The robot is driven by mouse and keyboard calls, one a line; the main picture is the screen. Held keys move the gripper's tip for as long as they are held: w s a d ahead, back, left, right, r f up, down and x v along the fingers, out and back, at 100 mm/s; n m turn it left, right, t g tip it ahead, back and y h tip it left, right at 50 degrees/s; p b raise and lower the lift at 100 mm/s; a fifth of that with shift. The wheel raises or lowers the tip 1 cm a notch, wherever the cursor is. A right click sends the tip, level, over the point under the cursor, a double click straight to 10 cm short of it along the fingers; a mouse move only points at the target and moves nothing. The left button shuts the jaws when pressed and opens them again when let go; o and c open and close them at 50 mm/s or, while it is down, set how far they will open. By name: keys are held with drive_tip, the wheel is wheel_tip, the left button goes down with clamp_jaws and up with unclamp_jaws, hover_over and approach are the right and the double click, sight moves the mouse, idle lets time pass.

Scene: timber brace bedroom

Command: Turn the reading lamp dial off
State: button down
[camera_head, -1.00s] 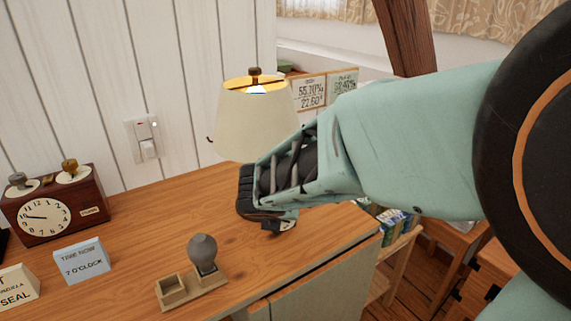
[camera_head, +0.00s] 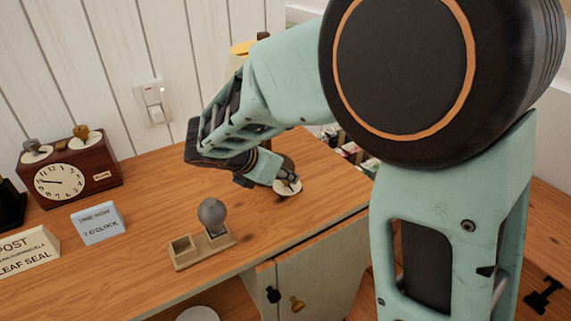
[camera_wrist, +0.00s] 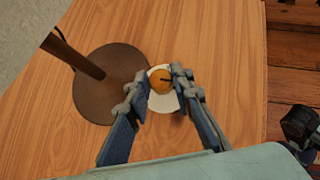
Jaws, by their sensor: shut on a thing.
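The reading lamp's dial is a round orange-brown knob (camera_wrist: 160,80) with a dark mark, on a pale plate (camera_wrist: 164,102) on the desk. In the wrist view my gripper (camera_wrist: 160,84) has one finger on each side of the knob and is shut on it. In the head view my gripper (camera_head: 288,184) points down at the pale plate (camera_head: 287,190) near the desk's right end, and the knob is hidden there. The lamp's dark round base (camera_wrist: 108,85) and post (camera_wrist: 72,55) stand just left of the knob. My arm hides most of the lamp in the head view.
A stamp in a wooden holder (camera_head: 202,246) stands near the desk's front edge. A clock (camera_head: 70,180), a blue sign (camera_head: 98,222) and a cream sign (camera_head: 28,250) are at left. A wall switch (camera_head: 153,102) is behind. The desk (camera_head: 150,195) between is clear.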

drive_tip(key=c, duration=1.7)
unclamp_jaws()
drive_tip(key=v, duration=1.2)
